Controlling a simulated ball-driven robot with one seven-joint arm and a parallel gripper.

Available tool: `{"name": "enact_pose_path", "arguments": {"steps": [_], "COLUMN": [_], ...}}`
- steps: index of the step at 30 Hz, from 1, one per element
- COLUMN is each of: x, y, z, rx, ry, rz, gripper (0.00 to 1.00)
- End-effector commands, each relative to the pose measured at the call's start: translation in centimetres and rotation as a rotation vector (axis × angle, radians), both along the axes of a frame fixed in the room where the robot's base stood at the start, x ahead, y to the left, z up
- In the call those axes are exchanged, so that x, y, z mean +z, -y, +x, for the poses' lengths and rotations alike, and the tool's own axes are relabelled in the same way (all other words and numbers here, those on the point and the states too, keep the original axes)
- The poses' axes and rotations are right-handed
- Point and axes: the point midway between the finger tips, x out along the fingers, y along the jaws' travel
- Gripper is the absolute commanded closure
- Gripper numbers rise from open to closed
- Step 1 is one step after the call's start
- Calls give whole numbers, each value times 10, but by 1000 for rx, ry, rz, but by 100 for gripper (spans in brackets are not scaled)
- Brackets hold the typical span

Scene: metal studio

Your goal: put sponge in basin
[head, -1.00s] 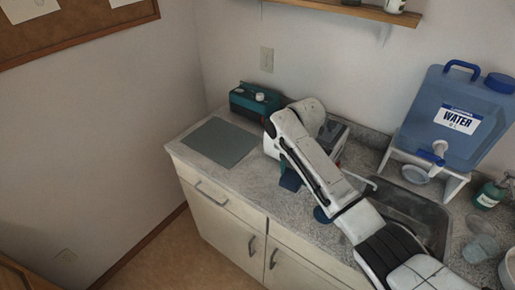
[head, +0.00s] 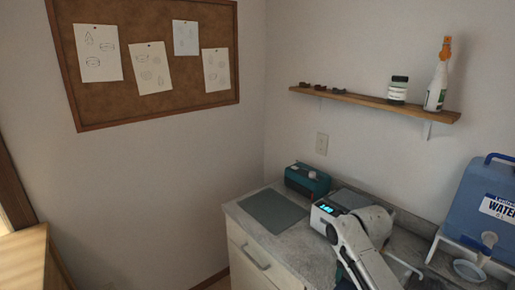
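I cannot make out a sponge in the head view. My white arm (head: 362,240) reaches over the counter at the lower right and is cut off by the bottom edge. My gripper's fingertips do not show, so I cannot see whether it holds anything. The sink basin lies below the bottom edge or behind my arm; only a thin pale faucet (head: 405,265) shows beside the arm.
A grey mat (head: 272,211) lies on the counter's left end, with a teal device (head: 307,180) behind it. A scale with a lit display (head: 326,208) stands beside my arm. A blue water container (head: 482,215) stands at right. A shelf (head: 375,101) hangs above.

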Motion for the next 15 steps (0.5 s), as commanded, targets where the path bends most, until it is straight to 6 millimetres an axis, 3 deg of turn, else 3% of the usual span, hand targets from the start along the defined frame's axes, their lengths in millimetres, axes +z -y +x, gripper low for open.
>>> {"name": "enact_pose_path", "arguments": {"steps": [5, 15], "x": [-1, -18], "y": [-1, -7], "z": [-1, -17], "rx": [-11, -219], "ry": [-1, -3], "rz": [1, 0], "gripper": [83, 83]}}
